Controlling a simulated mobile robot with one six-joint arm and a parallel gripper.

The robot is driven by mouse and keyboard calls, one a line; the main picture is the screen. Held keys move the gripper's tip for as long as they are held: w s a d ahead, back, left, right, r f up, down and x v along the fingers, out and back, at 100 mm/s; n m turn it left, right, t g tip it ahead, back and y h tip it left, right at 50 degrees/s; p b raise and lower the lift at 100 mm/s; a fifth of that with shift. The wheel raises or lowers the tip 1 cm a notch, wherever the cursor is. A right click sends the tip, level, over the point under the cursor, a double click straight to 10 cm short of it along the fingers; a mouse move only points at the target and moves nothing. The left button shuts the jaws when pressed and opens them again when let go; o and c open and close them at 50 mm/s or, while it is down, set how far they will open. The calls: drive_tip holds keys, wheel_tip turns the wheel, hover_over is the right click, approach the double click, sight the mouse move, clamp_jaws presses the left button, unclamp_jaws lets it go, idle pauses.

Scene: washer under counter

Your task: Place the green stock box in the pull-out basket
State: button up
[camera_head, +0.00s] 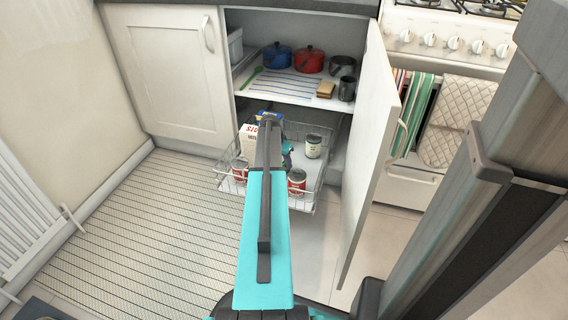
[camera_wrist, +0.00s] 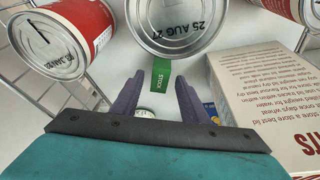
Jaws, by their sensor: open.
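The green stock box (camera_wrist: 161,75), its label reading STOCK, shows in the wrist view on the pale floor between my finger tips. It looks small, lying beyond and below them; I cannot tell the exact gap. My gripper (camera_wrist: 159,80) is open, purple fingers apart, with nothing held. In the head view my arm reaches over the pull-out basket (camera_head: 319,172), a wire basket drawn out from under the cabinet shelf. My arm hides the basket's middle there, and I cannot make out the box in that view.
Tins crowd the basket: a pale tin (camera_head: 313,146), a red tin (camera_head: 297,181) and another red tin (camera_head: 239,169). A carton (camera_wrist: 265,100) stands close to my right finger in the wrist view. The open cabinet door (camera_head: 367,140) stands right of the basket. Pots sit on the shelf above.

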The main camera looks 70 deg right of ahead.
drive_tip(key=p+v, duration=0.3)
drive_tip(key=v, duration=0.6)
drive_tip(key=shift+r, duration=0.15)
drive_tip(key=shift+r, duration=0.1)
idle(0.4)
